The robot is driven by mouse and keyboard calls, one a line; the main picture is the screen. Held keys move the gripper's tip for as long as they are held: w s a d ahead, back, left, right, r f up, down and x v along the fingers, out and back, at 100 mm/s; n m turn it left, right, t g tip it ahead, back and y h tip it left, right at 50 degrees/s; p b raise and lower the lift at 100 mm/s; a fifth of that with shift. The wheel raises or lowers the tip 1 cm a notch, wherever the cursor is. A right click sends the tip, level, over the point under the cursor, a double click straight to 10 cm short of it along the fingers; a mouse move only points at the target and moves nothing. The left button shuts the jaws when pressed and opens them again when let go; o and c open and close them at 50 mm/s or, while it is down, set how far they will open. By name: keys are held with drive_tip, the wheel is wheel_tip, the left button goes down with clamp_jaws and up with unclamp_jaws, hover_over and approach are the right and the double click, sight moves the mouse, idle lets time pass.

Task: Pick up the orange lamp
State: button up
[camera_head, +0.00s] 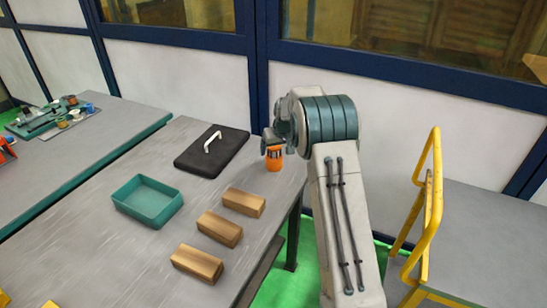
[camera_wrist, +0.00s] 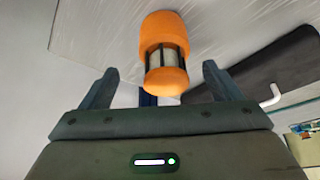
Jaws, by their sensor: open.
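The orange lamp (camera_head: 274,162) stands on the grey table at its far right corner in the head view, partly covered by my gripper. In the wrist view the lamp (camera_wrist: 164,55) has an orange base and cap with a caged light-coloured middle. My gripper (camera_head: 272,145) is at the lamp's top in the head view. In the wrist view my gripper (camera_wrist: 158,85) is open, with one finger on each side of the lamp's cap and a gap on both sides. The fingers do not touch the lamp.
A black case (camera_head: 205,158) with a white handle lies left of the lamp. A teal tray (camera_head: 148,205) and wooden blocks (camera_head: 219,228) are nearer on the table (camera_head: 110,235). A blue-framed wall (camera_head: 180,85) is behind. A yellow rail (camera_head: 428,200) stands right of my arm.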

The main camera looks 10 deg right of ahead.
drive_tip(key=shift+a+p+x, duration=0.15)
drive_tip(key=shift+p+x, duration=0.35)
drive_tip(key=shift+x, duration=0.85)
drive_tip(key=shift+a+p+x, duration=0.1)
drive_tip(key=shift+p+x, duration=0.4)
drive_tip(key=shift+x, duration=0.85)
drive_tip(key=shift+s, duration=0.1)
drive_tip(key=c, duration=1.2)
